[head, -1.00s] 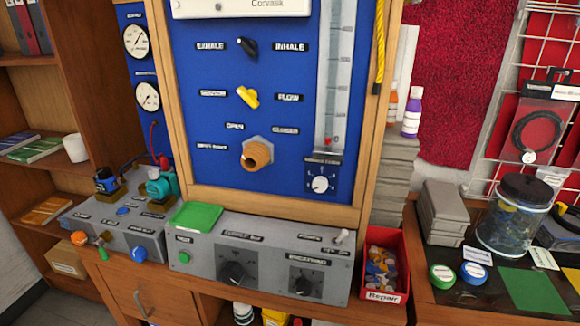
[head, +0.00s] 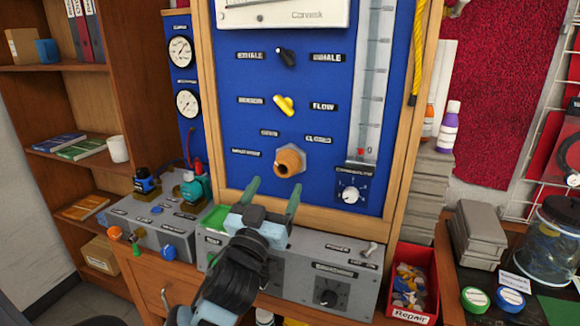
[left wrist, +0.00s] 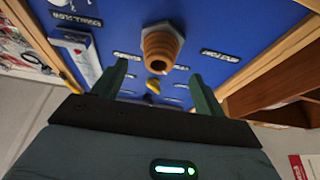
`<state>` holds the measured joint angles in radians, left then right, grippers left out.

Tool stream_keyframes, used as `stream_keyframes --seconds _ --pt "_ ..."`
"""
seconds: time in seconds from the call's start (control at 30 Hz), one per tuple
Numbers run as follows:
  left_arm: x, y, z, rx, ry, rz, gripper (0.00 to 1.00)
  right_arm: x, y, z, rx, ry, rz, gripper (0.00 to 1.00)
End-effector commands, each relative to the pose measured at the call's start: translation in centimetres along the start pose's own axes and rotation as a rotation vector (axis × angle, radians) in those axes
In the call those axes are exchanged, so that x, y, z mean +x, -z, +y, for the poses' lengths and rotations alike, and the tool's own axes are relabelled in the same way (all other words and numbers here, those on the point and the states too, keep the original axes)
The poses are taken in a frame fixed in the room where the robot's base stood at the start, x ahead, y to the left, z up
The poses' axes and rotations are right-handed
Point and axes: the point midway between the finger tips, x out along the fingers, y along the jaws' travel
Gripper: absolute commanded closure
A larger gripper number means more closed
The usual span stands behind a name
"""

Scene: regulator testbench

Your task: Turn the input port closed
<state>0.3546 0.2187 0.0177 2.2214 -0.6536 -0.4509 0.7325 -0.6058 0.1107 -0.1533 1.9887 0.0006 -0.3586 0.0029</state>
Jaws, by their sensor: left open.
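The input port (head: 289,161) is a tan-orange ribbed fitting on a grey hex collar, low on the blue panel (head: 235,150). The "closed" label (head: 318,140) is above it to the right, and the "open" label (head: 269,133) above it to the left. My left gripper (head: 272,190) is open and empty, its two green fingers pointing up just below the port. In the left wrist view the port (left wrist: 160,46) shows ahead, between and beyond the fingers (left wrist: 160,85), with no visible contact. My right gripper is not in view.
A yellow knob (head: 284,105) and a black knob (head: 286,58) sit above the port. A dial (head: 350,192) and a tall flow tube (head: 372,80) are to its right. A grey control box (head: 345,270) is below, and a red bin (head: 413,285) stands beside it.

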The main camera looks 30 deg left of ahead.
Motion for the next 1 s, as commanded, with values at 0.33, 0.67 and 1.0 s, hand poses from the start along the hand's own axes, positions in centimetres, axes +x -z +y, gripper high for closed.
stream_keyframes --seconds 0.33,0.67,1.0 --pt "5.1 0.4 0.0 0.0 0.001 0.005 0.28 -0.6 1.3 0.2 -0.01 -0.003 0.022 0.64" --pt "7.2 0.1 0.0 0.001 0.0 0.001 0.28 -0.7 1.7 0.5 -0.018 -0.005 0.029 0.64" --pt "7.2 0.0 0.0 0.001 0.0 0.0 0.42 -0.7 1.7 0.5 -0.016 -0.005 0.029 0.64"
